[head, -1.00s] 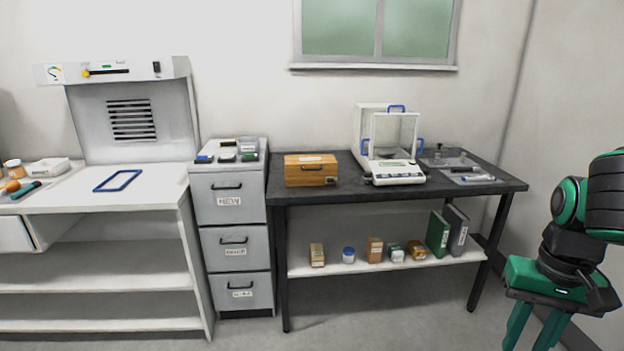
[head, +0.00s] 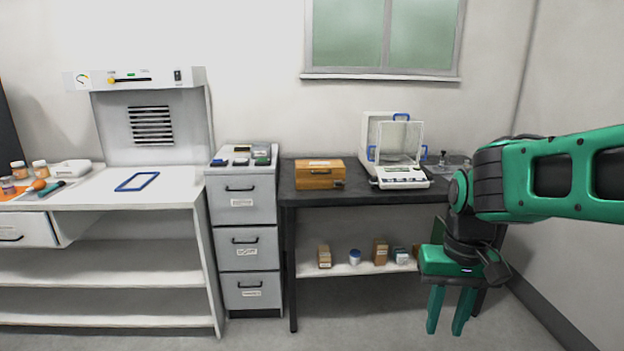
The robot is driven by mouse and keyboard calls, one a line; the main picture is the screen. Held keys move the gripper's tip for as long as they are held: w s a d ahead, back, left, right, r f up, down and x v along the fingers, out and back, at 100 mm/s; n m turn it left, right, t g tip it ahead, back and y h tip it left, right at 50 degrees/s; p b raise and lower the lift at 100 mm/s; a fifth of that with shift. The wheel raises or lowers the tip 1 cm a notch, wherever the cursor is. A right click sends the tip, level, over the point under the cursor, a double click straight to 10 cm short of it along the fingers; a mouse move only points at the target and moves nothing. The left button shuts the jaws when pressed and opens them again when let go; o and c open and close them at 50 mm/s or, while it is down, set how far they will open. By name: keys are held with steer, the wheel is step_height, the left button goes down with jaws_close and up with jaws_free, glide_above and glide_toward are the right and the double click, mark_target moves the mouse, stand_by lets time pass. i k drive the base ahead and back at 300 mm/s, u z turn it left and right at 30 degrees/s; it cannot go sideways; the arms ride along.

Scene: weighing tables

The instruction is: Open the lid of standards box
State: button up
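The standards box is most likely the wooden box (head: 319,175) on the left end of the dark table; its label is too small to read. Its lid looks shut, and a dark handle shows on its front. My gripper (head: 449,326) hangs at the right, pointing down, in front of the table and well to the right of and below the box. Its two green fingers are apart with nothing between them.
A balance (head: 402,176) with a glass shield stands right of the box on the dark table (head: 350,196). A grey drawer cabinet (head: 241,215) stands left of the table. My arm hides the table's right end. Floor in front is clear.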

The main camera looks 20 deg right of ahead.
mark_target(315, 169)
steer(key=u, duration=0.05)
steer(key=i, duration=1)
steer(key=z, duration=0.05)
